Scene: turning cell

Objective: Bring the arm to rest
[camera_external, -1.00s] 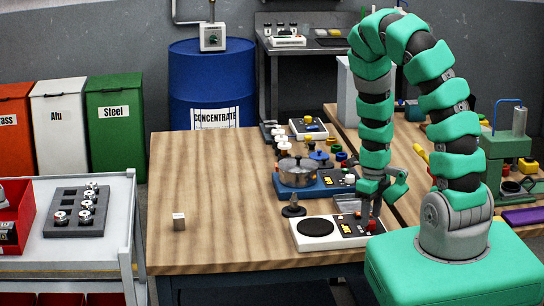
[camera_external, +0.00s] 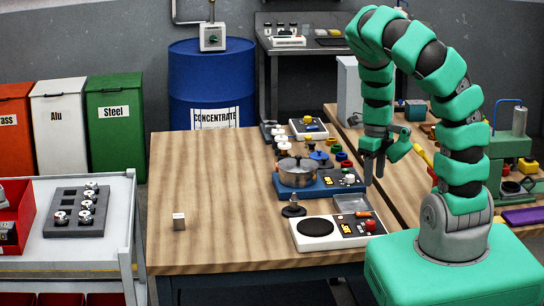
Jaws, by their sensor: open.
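My gripper (camera_external: 384,168) points down and is open and empty. It hangs above the right part of the wooden table (camera_external: 210,200), clear of the things on it. My green and black arm (camera_external: 440,85) arches up from its base and bends down to the gripper. Below and left of the gripper lies a white device (camera_external: 330,243) with a round black plate and a red button (camera_external: 370,226). A clear, shallow box (camera_external: 351,203) sits just behind that device.
A blue device (camera_external: 325,186) carries a metal pot (camera_external: 298,172). The left half is mostly free. A blue drum (camera_external: 208,85), coloured bins (camera_external: 115,125) and a trolley (camera_external: 125,225) surround the table.

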